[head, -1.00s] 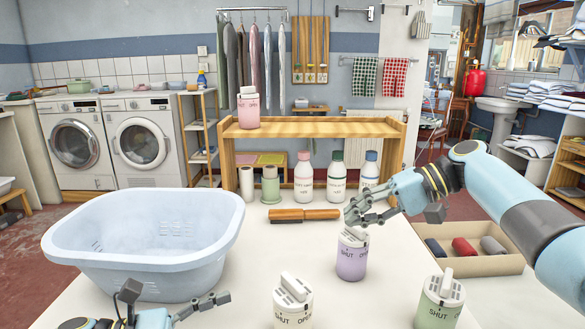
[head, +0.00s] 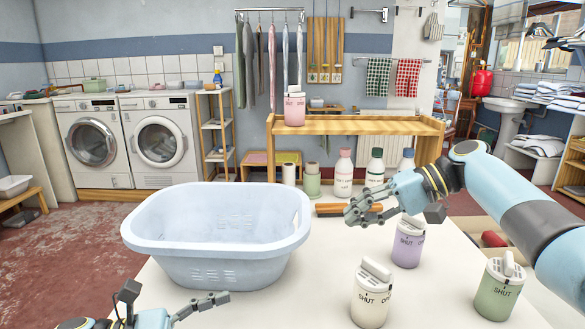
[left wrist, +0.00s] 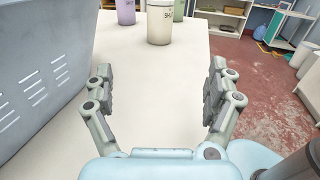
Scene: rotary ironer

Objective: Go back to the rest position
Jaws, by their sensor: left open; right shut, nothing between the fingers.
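My left gripper (head: 165,308) is at the bottom left of the head view, partly cut off by the lower edge. In the left wrist view its two fingers (left wrist: 160,82) are spread wide over bare white tabletop, with nothing between them. My right gripper (head: 360,210) is shut and empty. In the head view it overlaps the wooden-handled brush (head: 333,208), left of the purple canister (head: 407,248); I cannot tell its height above the table. My right arm reaches in from the right edge.
A pale blue basin (head: 210,250) stands on the table's left, beside my left gripper. A cream canister (head: 369,300) and a green canister (head: 499,295) stand at the front. White bottles (head: 343,176) stand behind, before a wooden shelf (head: 360,126). Open floor (head: 70,255) lies left.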

